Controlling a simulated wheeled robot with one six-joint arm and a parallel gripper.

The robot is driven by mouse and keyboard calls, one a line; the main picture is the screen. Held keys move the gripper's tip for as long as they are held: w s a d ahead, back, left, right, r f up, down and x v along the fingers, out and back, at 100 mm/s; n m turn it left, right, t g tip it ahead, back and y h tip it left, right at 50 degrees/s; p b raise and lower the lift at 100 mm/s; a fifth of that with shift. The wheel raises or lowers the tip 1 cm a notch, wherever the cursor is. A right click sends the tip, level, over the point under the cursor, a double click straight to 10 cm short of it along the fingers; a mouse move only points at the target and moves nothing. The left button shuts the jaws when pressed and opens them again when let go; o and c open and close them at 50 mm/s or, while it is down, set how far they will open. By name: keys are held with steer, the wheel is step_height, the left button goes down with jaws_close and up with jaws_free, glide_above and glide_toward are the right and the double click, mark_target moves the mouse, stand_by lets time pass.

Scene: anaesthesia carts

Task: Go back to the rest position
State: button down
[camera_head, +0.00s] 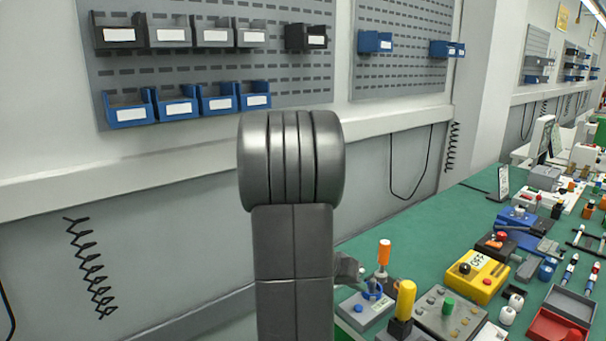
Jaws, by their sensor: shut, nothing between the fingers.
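My arm stands upright in the middle of the head view, with a rounded dark grey joint at its top. A small grey piece juts out from behind its right side, just above the table; I cannot tell whether it belongs to my gripper. The fingers of my gripper cannot be made out, and the area behind the arm is hidden.
A green table (405,238) at the right holds a yellow box (483,283) marked OFF, a yellow-handled device (405,302), an orange-topped device (384,255) and a red tray (553,327). A pegboard (290,72) with blue and grey bins hangs on the wall behind.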

steer(key=shift+r+p, duration=0.35)
steer(key=shift+p, duration=0.05)
steer(key=shift+r+p, duration=0.3)
step_height(320, 180, up, 4)
steer(key=shift+s+f+p, duration=0.1)
steer(key=shift+p, duration=0.3)
step_height(320, 180, down, 6)
steer(key=b, duration=0.2)
steer(key=shift+b, duration=1.25)
steer(key=shift+f+b, duration=0.2)
steer(key=shift+b, duration=1.05)
